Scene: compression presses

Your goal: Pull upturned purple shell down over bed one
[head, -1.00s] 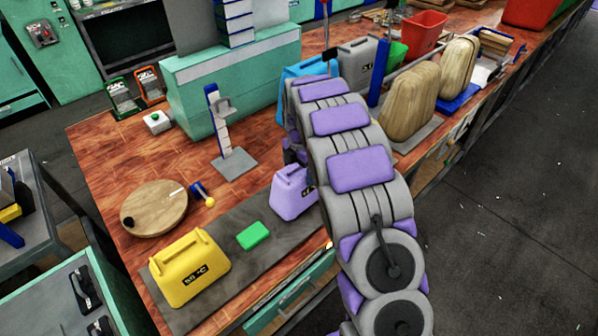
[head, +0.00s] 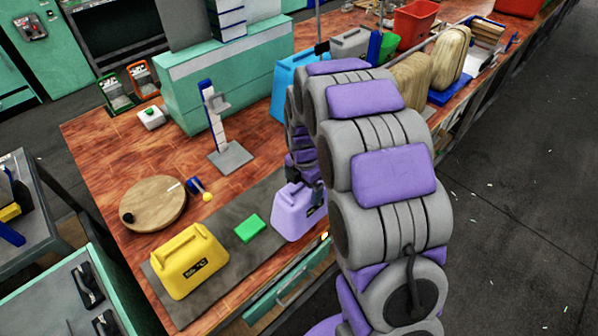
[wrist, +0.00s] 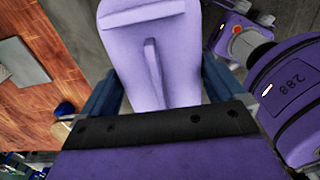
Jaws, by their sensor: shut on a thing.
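The bed under the shell is hidden.
A yellow shell (head: 188,262) stands at the strip's left end. A round wooden board (head: 153,205), a blue-and-white stand (head: 216,118) and a teal cabinet (head: 222,85) are behind. Blue, grey and tan shells stand farther right. The floor at right is open.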

